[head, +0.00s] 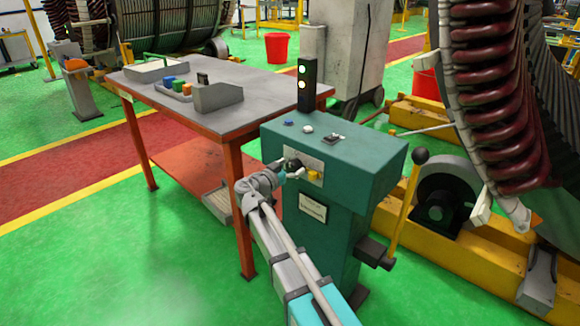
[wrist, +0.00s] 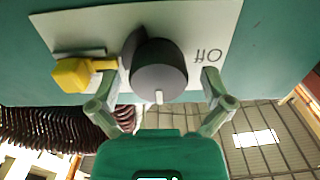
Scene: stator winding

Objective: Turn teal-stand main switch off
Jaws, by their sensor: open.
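The teal stand (head: 370,185) stands at the right end of the table, with a pale switch plate on its front. The main switch, a round black knob (wrist: 160,75), fills the middle of the wrist view; its white mark points down in that picture. The upside-down "Off" lettering (wrist: 208,55) is to the knob's right there. My gripper (wrist: 159,82) is open, with one finger on each side of the knob; I cannot tell whether they touch it. In the head view my gripper (head: 290,173) is at the plate and partly hides the knob.
A yellow switch (wrist: 73,74) sits beside the knob, near one finger. A light tower (head: 307,85) with lit lamps rises behind the stand. A black-knobbed lever (head: 405,200) stands at its right. The grey table (head: 240,115) is on the left, and green floor lies open in front.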

